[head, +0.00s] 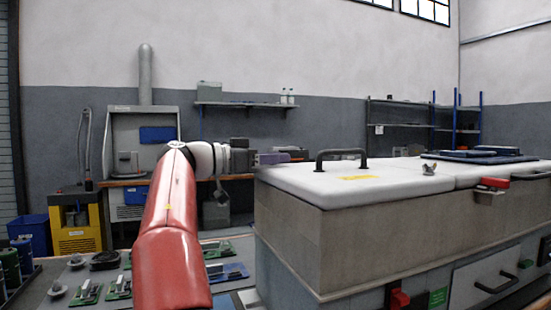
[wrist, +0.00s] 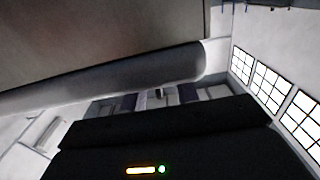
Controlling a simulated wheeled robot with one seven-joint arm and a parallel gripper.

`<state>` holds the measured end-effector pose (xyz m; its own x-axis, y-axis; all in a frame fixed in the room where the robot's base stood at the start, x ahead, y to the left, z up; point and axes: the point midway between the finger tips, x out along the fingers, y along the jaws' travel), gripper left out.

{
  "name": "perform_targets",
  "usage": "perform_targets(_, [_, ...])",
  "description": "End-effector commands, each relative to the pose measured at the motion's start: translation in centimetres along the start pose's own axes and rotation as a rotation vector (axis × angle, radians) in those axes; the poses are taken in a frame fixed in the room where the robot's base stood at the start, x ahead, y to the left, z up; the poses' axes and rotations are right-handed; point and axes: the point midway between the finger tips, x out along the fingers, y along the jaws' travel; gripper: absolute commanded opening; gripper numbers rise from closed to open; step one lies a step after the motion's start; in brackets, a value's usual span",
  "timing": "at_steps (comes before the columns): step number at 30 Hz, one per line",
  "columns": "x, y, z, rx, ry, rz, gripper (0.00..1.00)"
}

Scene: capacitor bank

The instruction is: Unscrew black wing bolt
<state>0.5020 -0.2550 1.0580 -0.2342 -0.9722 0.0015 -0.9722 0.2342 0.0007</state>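A small metallic-looking wing bolt (head: 429,168) stands on the white lid (head: 345,185) of the large grey cabinet, right of the lid's black handle. No wing bolt that is clearly black shows. My gripper (head: 273,157) is at the lid's far left corner, well left of the wing bolt. I cannot tell whether it touches the lid. In the wrist view, my gripper (wrist: 158,97) shows two bluish pads apart with a gap between them, and it looks open and empty. The wing bolt is not recognisable in the wrist view.
The black lid handle (head: 342,155) stands up between my gripper and the wing bolt. Dark blue flat items (head: 485,155) lie on the lid's right part, and a red latch (head: 493,183) sits at its front edge. A low bench with several small parts is at the lower left.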

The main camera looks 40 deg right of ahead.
Motion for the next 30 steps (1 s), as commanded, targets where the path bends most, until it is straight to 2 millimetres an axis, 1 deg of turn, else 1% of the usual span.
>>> perform_targets(3, [0.52, 0.02, -0.01, 0.001, 0.000, -0.001, 0.31])
perform_targets(10, [0.55, 0.00, -0.01, 0.001, 0.000, -0.001, 0.31])
perform_targets(17, [0.53, 0.00, 0.00, 0.001, 0.000, -0.001, 0.00])
perform_targets(22, [0.53, -0.03, -0.13, 0.000, 0.001, 0.012, 0.00])
perform_targets(27, [0.55, -0.01, -0.44, -0.002, 0.001, 0.114, 0.00])
perform_targets(30, [0.58, 0.10, -0.25, 0.000, 0.000, 0.154, 0.00])
